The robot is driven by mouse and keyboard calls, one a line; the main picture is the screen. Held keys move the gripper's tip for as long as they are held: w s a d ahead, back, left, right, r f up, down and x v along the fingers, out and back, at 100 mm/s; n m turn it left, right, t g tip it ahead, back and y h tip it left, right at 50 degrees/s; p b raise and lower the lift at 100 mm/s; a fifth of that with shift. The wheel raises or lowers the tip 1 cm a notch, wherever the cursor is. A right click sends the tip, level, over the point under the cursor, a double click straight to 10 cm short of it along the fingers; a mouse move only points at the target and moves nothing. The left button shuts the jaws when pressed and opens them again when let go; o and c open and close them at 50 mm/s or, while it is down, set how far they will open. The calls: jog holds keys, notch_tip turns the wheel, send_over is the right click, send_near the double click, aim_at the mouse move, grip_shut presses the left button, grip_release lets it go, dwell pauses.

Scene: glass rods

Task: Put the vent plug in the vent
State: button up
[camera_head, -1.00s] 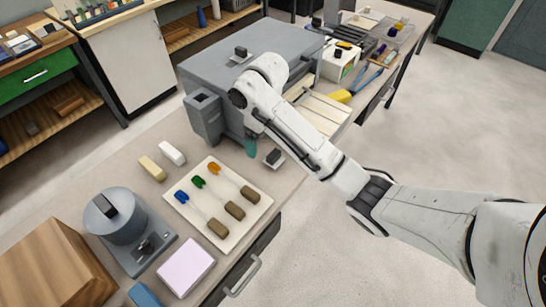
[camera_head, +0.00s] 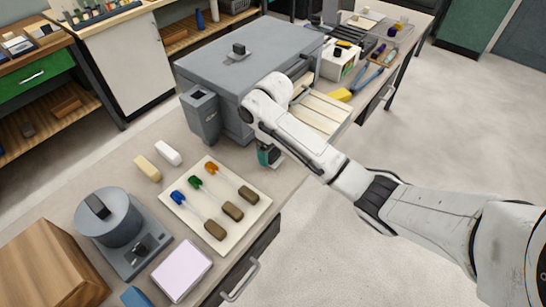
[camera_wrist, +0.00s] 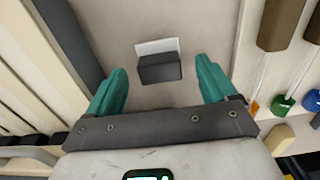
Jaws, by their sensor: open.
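A small dark grey block with a white part, which looks like the vent plug (camera_wrist: 160,67), lies on the bench. My gripper (camera_wrist: 163,82) is open, with a teal finger on each side of the block and gaps between. The block appears beyond the fingertips, and I cannot tell the height gap. In the head view, my gripper (camera_head: 268,156) is low over the bench in front of the grey furnace, mostly hiding the block. A dark knob on a small plate (camera_head: 239,50) sits on the furnace top; I cannot tell whether this is the vent.
The grey furnace (camera_head: 245,72) stands directly behind my gripper. A cream tray (camera_head: 222,182) with several coloured glass rods lies to the left and front. Two small bars, white (camera_head: 168,153) and tan (camera_head: 147,168), lie beyond it. The bench's front edge is close.

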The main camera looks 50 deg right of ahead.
jog(key=shift+f, duration=1)
jog(key=c, duration=1.2)
